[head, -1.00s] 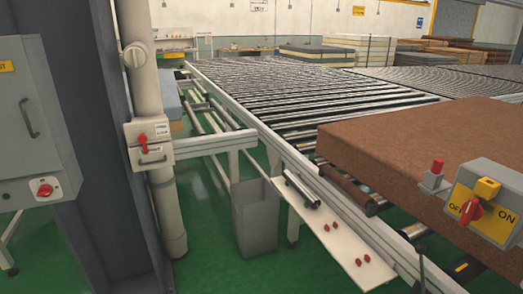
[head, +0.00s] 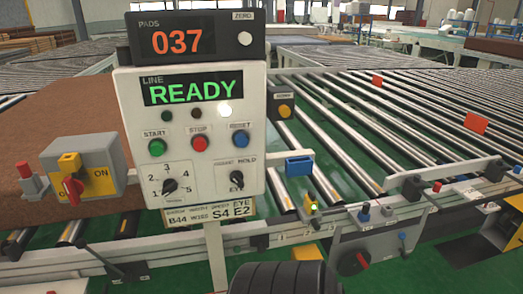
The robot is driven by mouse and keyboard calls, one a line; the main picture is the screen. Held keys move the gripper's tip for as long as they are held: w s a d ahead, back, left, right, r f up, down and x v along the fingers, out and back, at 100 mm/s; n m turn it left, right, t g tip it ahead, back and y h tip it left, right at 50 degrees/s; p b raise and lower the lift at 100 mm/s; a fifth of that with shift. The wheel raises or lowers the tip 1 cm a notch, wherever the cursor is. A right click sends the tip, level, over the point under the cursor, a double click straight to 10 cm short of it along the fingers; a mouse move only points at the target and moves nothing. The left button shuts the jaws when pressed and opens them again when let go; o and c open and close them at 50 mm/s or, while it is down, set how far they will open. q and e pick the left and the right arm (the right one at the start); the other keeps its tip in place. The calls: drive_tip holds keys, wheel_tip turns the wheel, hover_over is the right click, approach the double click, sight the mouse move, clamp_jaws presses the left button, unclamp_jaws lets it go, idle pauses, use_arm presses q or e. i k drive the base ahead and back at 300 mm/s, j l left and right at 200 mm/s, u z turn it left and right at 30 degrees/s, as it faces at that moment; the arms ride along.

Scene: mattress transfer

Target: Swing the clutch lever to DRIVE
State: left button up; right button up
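I see no lever with a readable DRIVE label, so I cannot tell which part is the clutch lever. A grey box (head: 388,240) under the conveyor's front rail at the lower right carries a black round knob with a red pointer (head: 361,258). A dark handle-like part (head: 112,271) sits on the rail at the lower left. A grey switch box (head: 85,168) with a red knob on a yellow plate, marked ON, stands at the left. Neither gripper is in view. A black ribbed cylinder at the bottom middle may be part of my arm.
A control panel (head: 197,140) on a post stands in front of the rollers, its screen reading READY and its counter 037. A brown mattress pad (head: 60,125) lies on the rollers at the left. Orange pieces (head: 475,123) lie on the right rollers. Green floor shows below.

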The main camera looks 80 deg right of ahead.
sight(401, 235)
drive_tip(key=k+z, duration=0.15)
drive_tip(key=z, duration=3.4)
